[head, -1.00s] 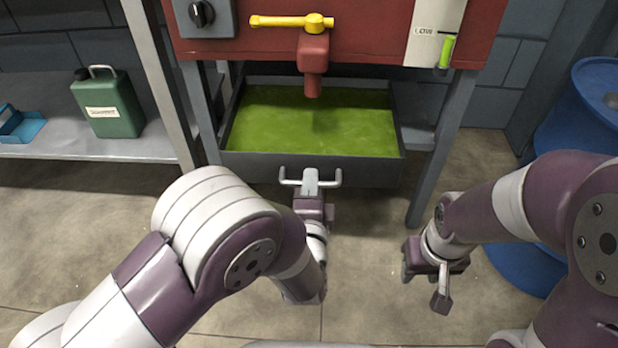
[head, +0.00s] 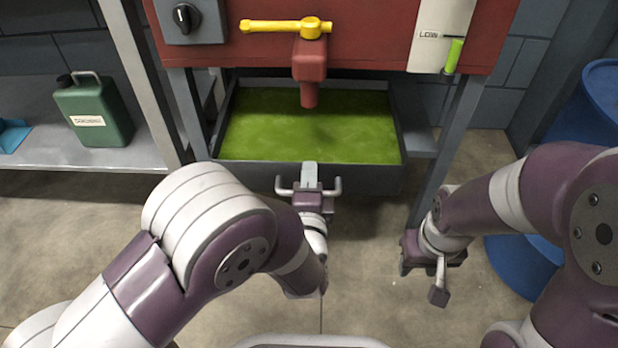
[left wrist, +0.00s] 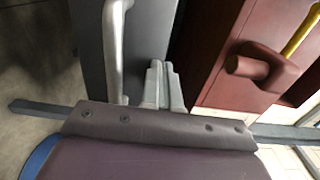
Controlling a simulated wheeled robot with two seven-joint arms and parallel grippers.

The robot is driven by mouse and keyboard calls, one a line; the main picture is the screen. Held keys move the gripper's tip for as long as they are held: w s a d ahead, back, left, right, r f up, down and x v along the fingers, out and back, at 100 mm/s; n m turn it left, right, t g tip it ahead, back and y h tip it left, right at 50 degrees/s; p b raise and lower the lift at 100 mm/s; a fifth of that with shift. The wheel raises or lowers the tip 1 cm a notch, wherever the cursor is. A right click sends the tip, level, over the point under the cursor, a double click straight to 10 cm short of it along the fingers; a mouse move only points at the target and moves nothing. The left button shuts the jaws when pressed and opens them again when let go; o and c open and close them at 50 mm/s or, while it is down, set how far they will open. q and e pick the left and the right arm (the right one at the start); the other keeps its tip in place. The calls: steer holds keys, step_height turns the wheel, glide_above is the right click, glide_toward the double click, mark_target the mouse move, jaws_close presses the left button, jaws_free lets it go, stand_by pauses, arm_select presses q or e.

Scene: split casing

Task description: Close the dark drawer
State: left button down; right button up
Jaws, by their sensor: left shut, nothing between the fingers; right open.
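The dark drawer (head: 370,180) sits pulled out under the red machine, with green liquid (head: 310,125) inside. Its light grey bar handle (head: 336,188) runs across the front; it also shows in the left wrist view (left wrist: 114,50). My left gripper (head: 310,172) is shut and empty at the middle of the drawer front. Its fingertips (left wrist: 160,80) are beside the handle and close against the dark front; I cannot tell whether they touch. My left wrist hides the middle of the handle. My right gripper (head: 422,275) is open and empty, lower right of the drawer.
The red machine (head: 220,57) has a spout (head: 309,75) with a yellow lever (head: 270,27) above the drawer. Grey legs (head: 450,140) flank it. A green canister (head: 95,110) stands on the left shelf (head: 90,155). A blue barrel (head: 590,115) stands at right.

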arm_select(q)
steer(key=w+p, duration=0.2)
steer(key=w, duration=1.3)
steer(key=shift+p, duration=0.4)
steer(key=shift+w+r, duration=0.15)
steer(key=shift+r, duration=0.1)
